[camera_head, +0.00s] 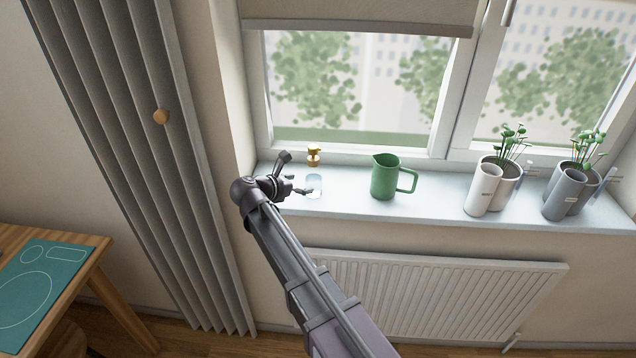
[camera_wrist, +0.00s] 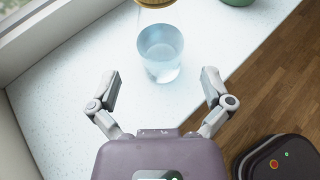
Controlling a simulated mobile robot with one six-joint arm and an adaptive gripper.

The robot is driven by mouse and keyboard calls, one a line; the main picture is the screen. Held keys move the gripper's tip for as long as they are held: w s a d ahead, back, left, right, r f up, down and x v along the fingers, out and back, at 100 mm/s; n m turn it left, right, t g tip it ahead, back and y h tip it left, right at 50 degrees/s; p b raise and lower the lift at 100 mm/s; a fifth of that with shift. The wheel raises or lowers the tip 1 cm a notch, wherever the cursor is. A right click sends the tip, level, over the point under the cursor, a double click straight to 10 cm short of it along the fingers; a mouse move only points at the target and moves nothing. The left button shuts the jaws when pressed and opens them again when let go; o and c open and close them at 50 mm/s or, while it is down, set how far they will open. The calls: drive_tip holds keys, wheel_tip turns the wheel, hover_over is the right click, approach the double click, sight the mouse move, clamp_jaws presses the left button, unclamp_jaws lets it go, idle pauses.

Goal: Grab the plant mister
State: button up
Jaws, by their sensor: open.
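The plant mister has a clear bluish glass body (camera_head: 315,184) and a gold spray head (camera_head: 314,156). It stands upright on the windowsill near its left end. In the wrist view its glass body (camera_wrist: 160,55) is ahead of my gripper, roughly centred, and the gold head is cut off by the top edge. My gripper (camera_wrist: 160,86) is open and empty, one finger to each side and short of the glass. In the head view my gripper (camera_head: 300,188) is just left of the mister and hides part of its lower left; I cannot tell if they touch there.
A green jug (camera_head: 385,177) stands right of the mister on the pale windowsill (camera_head: 436,205). Grey and white plant pots (camera_head: 482,190) stand further right. The window is behind, a radiator (camera_head: 430,295) below. A folding door (camera_head: 150,150) and wooden table are at left.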

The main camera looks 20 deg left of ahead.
sight(307, 181)
drive_tip(key=shift+r+b+x, duration=0.2)
drive_tip(key=shift+b+x, duration=0.65)
drive_tip(key=shift+x, duration=1.75)
drive_tip(key=c, duration=1.2)
